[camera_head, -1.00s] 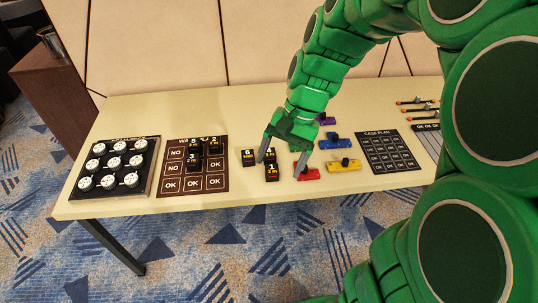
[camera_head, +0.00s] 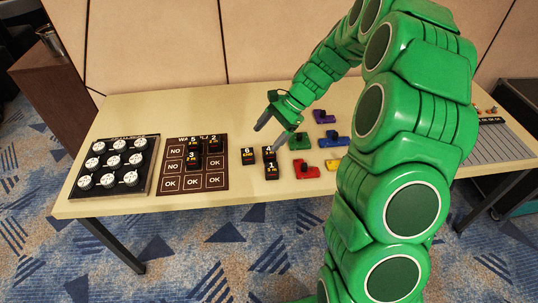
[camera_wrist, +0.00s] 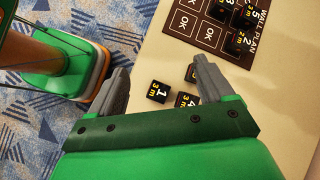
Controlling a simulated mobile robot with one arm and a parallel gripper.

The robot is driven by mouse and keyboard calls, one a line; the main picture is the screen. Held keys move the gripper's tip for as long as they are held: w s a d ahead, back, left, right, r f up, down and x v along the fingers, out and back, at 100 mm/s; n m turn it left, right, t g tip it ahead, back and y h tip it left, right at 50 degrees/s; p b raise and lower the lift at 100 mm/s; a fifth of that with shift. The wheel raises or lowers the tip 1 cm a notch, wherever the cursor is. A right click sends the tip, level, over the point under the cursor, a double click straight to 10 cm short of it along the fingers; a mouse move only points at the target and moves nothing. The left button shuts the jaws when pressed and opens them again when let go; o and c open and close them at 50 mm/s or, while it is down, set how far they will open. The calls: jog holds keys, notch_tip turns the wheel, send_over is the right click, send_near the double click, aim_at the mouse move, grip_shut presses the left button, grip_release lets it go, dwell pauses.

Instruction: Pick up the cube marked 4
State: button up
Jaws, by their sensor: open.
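The black cube marked 4 (camera_head: 269,153) stands on the table in the head view, just behind the cube marked 1 (camera_head: 272,172) and right of the cube marked 6 (camera_head: 248,156). In the wrist view, the cube marked 4 (camera_wrist: 184,101) is partly covered by my gripper's near edge, next to the cube marked 1 (camera_wrist: 157,92). My gripper (camera_head: 270,134) is open and empty. In the head view its fingertips appear just behind and above the cube marked 4. The wrist view shows my gripper (camera_wrist: 162,68) with its fingers wide apart; the right finger hides most of another cube.
The wall plan board (camera_head: 213,181) carries several cubes, left of the loose ones. A black tray of round white pieces (camera_head: 152,164) lies at the far left. Coloured blocks, including a red one (camera_head: 306,170) and a green one (camera_head: 299,141), lie close on the right.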

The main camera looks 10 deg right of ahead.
aim_at(267, 150)
jog(key=w+d+f+m, duration=0.2)
jog(key=w+f, duration=0.1)
jog(key=f, duration=0.1)
jog(key=w+d+f+m+t+y, duration=0.1)
jog(key=w+f+m, duration=0.1)
jog(key=w+f, duration=0.2)
jog(key=w+d+f+m, duration=0.2)
jog(key=w+f, duration=0.1)
jog(key=f, duration=0.3)
jog(key=shift+w+d+f+t, duration=0.15)
jog(key=shift+d+f+t, duration=0.05)
jog(key=shift+d+t, duration=0.1)
jog(key=shift+x, duration=1.25)
jog(key=x, duration=0.4)
jog(key=shift+s+a+r, duration=0.25)
jog(key=shift+a, duration=0.15)
jog(key=shift+a+f, duration=0.35)
jog(key=shift+f, duration=0.05)
jog(key=c, duration=1.1)
jog(key=shift+o, duration=0.2)
jog(key=shift+r, duration=0.15)
